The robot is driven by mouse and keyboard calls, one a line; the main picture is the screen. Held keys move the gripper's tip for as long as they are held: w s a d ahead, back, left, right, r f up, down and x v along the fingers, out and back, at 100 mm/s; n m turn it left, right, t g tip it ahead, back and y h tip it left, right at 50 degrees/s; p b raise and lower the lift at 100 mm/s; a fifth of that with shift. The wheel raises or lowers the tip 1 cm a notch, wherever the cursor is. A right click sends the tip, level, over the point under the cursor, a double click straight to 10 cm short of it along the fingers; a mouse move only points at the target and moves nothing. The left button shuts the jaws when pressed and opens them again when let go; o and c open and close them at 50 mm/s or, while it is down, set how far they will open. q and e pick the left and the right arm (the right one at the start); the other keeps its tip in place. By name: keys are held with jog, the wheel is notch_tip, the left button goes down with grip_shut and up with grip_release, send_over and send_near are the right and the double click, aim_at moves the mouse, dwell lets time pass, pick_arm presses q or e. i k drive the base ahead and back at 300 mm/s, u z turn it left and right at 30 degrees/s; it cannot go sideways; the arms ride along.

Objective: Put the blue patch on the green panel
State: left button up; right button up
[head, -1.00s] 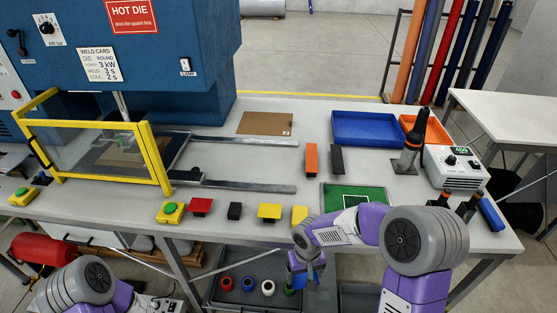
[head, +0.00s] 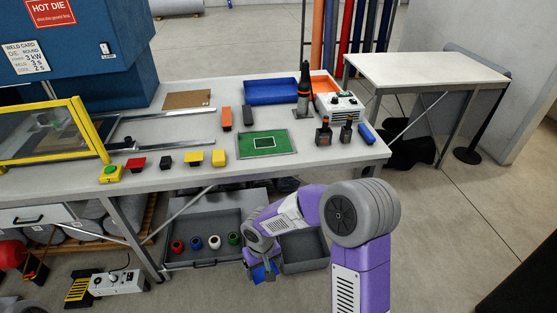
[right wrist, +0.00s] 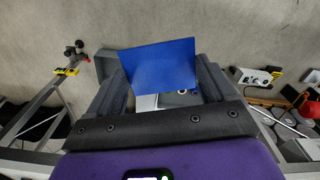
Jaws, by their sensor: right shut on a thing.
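The green panel (head: 255,151), with a white outline on its middle, lies in a shallow grey frame on the table near the front edge. Nothing covers it. My right gripper (head: 262,272) is shut on the blue patch (head: 258,272), low in front of the table and below the panel in the head view. In the right wrist view the blue patch (right wrist: 158,65) is a flat, tilted blue sheet between the two dark fingers (right wrist: 160,90). It is clear of the table. My left gripper is not in view.
A blue tray (head: 272,92) and an orange tray (head: 324,85) stand at the back. Coloured blocks (head: 193,157) line the front edge. A grey bin (head: 205,262) with coloured rings sits below.

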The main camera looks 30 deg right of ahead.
aim_at(263, 143)
jog(key=z, duration=0.95)
jog(key=i, duration=0.65)
jog(key=u, duration=0.85)
jog(key=i, duration=1.3)
jog(key=u, duration=0.1)
